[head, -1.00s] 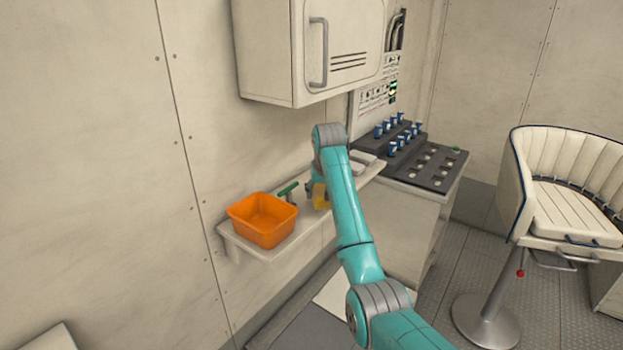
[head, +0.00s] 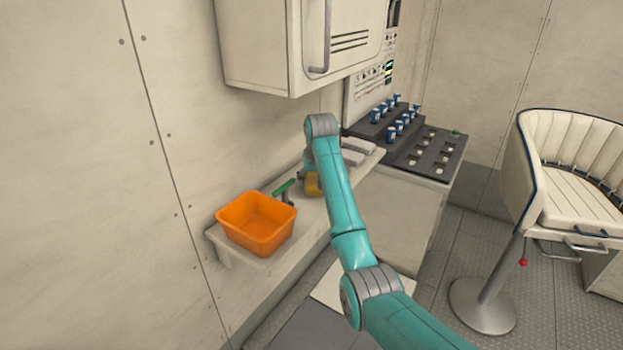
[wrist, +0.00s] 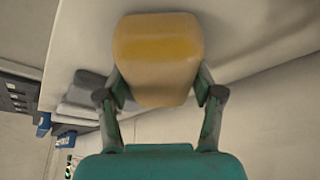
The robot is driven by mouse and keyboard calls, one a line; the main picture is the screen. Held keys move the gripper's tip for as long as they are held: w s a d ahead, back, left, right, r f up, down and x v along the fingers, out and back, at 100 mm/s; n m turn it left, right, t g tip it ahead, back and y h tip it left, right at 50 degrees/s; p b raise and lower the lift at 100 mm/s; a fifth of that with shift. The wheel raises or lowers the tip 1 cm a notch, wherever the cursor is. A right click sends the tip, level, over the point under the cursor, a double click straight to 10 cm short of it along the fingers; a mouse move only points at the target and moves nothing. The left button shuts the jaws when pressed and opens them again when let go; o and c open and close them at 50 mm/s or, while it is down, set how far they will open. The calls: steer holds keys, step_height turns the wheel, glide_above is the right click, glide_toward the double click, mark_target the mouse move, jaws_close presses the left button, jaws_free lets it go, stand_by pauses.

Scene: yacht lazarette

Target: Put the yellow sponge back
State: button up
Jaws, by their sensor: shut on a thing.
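The yellow sponge (wrist: 157,62) fills the upper middle of the wrist view, between the two fingers of my gripper (wrist: 160,95). My gripper is shut on it, one finger against each side. In the head view a small part of the yellow sponge (head: 312,184) shows beside my teal arm, over the wall shelf (head: 318,226). My arm hides most of the gripper there, and I cannot tell whether the sponge touches the shelf.
An orange bin (head: 257,224) stands at the shelf's left end, empty as far as I see. Pale grey blocks (head: 358,146) lie right of my arm. A cabinet (head: 285,50) hangs above. A padded seat (head: 570,175) stands right.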

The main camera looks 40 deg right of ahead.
steer(key=o, duration=1.1)
steer(key=shift+f, duration=0.1)
